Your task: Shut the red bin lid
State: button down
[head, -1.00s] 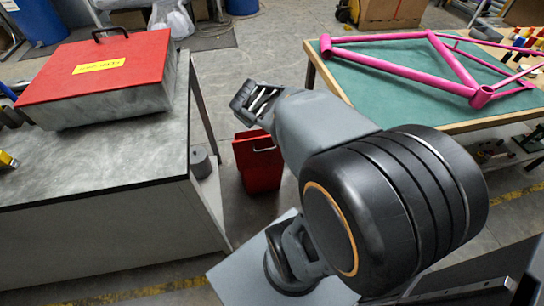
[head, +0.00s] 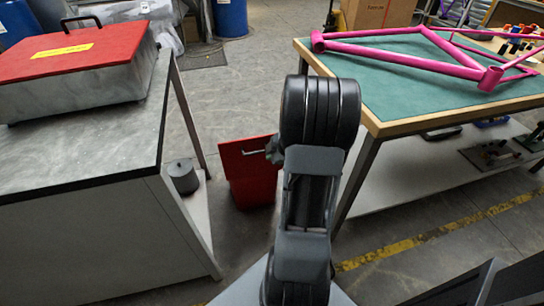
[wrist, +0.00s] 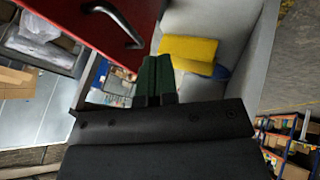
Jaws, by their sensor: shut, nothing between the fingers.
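The red bin (head: 255,193) stands on the floor between two benches. Its red lid (head: 232,155) has a pale metal handle (head: 253,152) and looks raised; my arm covers the bin's right side. The wrist view shows the red lid (wrist: 90,20) with its handle (wrist: 113,22) at upper left. Beside it is an open pale interior (wrist: 235,50) holding a yellow item (wrist: 188,52). My gripper (wrist: 157,60) is shut and empty, its dark green fingers pointing towards the interior, right of the handle. In the head view, the gripper is mostly hidden by my arm; contact is unclear.
A grey box with a labelled red top (head: 75,50) sits on the left bench (head: 75,148). A green-topped table (head: 400,90) on the right carries a pink frame (head: 400,53). A dark cylinder (head: 183,177) sits on the left bench's lower shelf.

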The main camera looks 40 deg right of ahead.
jog(key=w+f+b, duration=0.4)
jog(key=w+f, duration=0.1)
jog(key=w, duration=0.2)
jog(key=shift+w+d+f, duration=0.2)
jog(key=shift+d+f, duration=0.05)
jog(key=shift+d, duration=0.15)
jog(key=shift+a, duration=0.1)
